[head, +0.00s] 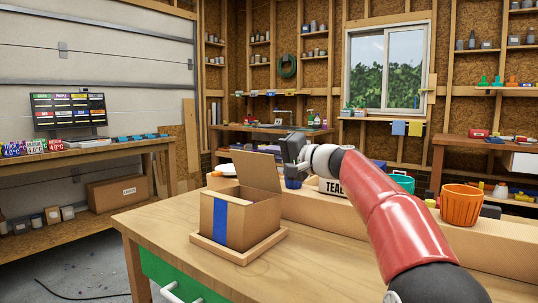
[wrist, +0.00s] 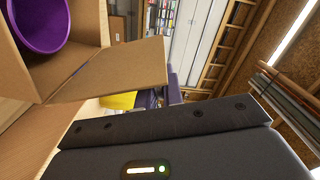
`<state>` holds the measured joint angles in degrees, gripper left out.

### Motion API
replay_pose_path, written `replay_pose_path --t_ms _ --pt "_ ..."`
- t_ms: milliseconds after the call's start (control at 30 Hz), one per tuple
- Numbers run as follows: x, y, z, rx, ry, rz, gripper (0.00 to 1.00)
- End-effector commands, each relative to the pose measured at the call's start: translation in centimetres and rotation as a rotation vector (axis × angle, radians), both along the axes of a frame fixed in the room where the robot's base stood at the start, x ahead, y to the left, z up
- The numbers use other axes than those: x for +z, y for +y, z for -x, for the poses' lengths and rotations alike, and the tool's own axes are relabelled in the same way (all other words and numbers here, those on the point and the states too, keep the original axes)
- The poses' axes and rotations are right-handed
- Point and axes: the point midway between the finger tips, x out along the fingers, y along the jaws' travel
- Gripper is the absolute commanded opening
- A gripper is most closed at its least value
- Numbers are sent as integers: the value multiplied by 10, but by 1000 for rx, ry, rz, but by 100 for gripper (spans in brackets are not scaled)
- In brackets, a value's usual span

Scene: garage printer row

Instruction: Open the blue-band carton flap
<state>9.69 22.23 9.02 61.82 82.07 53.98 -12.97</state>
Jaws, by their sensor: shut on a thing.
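The blue-band carton (head: 260,221) stands on a shallow wooden tray (head: 240,255) on the workbench. A blue band (head: 221,222) runs down its front. One flap (head: 255,170) stands raised at the back, leaning slightly; it also shows in the wrist view (wrist: 115,72). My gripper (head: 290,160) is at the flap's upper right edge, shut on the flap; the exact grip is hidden. In the wrist view my gripper's dark finger (wrist: 165,118) lies just below the flap, and a purple round container (wrist: 38,22) shows inside the carton.
The bench is clear in front and left of the carton.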

Motion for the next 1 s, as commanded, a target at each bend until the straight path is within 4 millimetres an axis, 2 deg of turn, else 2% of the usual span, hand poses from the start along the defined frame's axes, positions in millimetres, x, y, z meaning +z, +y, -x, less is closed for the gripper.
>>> replay_pose_path --t_ms 100,133,300,633,1000 --pt "1 -1 0 -2 -2 1 0" --pt "1 -1 0 -2 -2 1 10" --pt "1 -1 0 -2 -1 0 31" --pt "-1 -4 2 -1 0 0 31" --pt "-1 -50 38 -4 -2 1 31"
